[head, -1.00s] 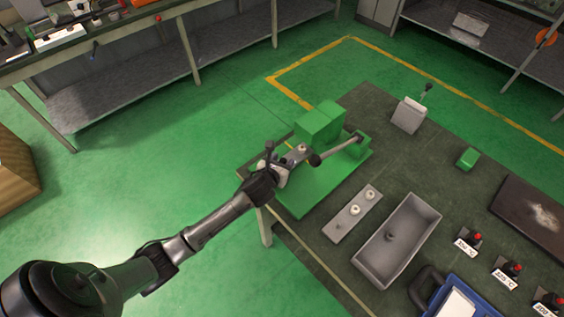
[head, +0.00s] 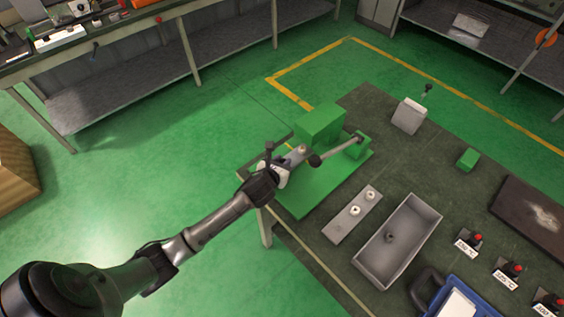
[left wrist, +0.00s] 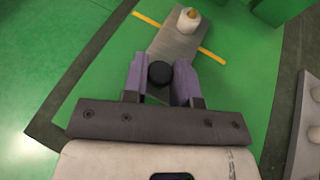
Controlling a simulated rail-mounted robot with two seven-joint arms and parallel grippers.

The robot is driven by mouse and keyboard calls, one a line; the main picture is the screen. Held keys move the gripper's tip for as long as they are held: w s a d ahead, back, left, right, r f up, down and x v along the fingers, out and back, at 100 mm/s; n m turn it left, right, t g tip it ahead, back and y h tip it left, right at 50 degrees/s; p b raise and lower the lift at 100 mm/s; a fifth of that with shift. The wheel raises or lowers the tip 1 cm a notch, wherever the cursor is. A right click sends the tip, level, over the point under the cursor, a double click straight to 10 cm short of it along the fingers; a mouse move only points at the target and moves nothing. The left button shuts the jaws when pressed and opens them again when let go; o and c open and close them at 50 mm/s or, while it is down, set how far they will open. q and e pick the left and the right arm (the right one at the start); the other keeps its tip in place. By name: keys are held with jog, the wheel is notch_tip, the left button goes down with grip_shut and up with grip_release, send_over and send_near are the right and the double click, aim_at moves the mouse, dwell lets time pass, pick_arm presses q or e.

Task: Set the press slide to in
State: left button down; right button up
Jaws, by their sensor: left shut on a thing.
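The press is a green base plate (head: 310,195) at the near left corner of the dark table, with a green block (head: 318,125) at its back. A grey metal slide (head: 296,155) with a pale peg lies over the plate, in front of the block. My left gripper (left wrist: 160,80) is shut on the slide's round black knob (left wrist: 160,73), with a purple finger on each side. In the left wrist view the slide (left wrist: 172,44) runs up from the knob, its peg (left wrist: 187,20) at the far end. My right gripper is out of view.
A metal rod with a black ball (head: 315,160) reaches from a small green block (head: 357,146) toward the slide. A grey plate with pegs (head: 340,225) and a grey bin (head: 415,220) stand to the right. Switches (head: 507,269) are farther right.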

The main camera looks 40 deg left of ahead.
aim_at(295, 156)
pick_arm(q)
jog(key=w+p, duration=0.1)
jog(key=w, duration=0.2)
jog(key=shift+w+d, duration=0.1)
jog(key=shift+d, duration=0.1)
jog(key=shift+f, duration=0.15)
jog(key=c, duration=1.2)
grip_release()
jog(key=shift+o, duration=1.3)
jog(key=shift+w, duration=0.15)
